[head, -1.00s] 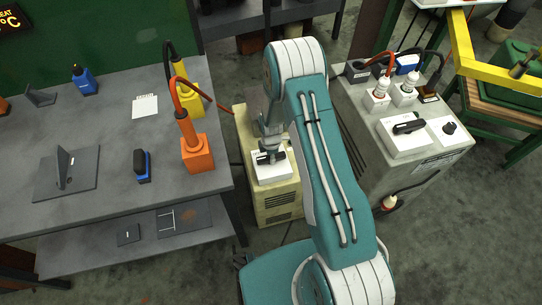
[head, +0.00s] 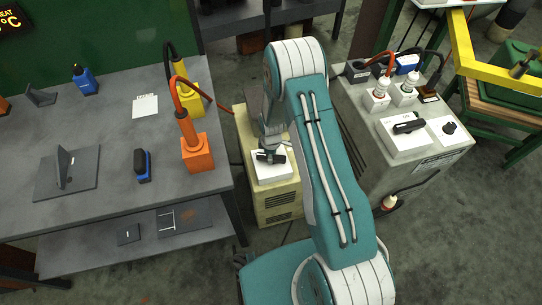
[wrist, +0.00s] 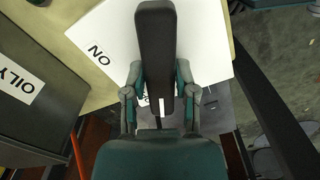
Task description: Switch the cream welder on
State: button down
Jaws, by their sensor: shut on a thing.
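The cream welder (head: 275,203) is a boxy unit standing on the floor between the workbench and a grey unit. On its top is a white switch plate (head: 272,171) with a black handle (head: 266,157). My gripper (head: 271,148) reaches down onto this handle. In the wrist view my gripper (wrist: 160,90) has one finger on each side of the black handle (wrist: 156,40) and is shut on it. The white plate (wrist: 205,40) carries an "ON" label (wrist: 100,54) left of the handle. A second label is mostly hidden behind the handle and fingers.
The grey workbench (head: 110,195) on the left holds an orange block (head: 196,153) with a cable, a yellow block (head: 194,104) and blue-and-black items. The grey unit (head: 415,160) on the right has another black switch handle (head: 408,127) and several plugs. Both stand close beside the welder.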

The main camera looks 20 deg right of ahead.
jog(key=m, duration=1.2)
jog(key=shift+m, duration=0.4)
dwell(0.3)
jog(key=shift+c, duration=2)
grip_release()
notch_tip(320, 180, up, 12)
jog(key=shift+w+a, duration=0.1)
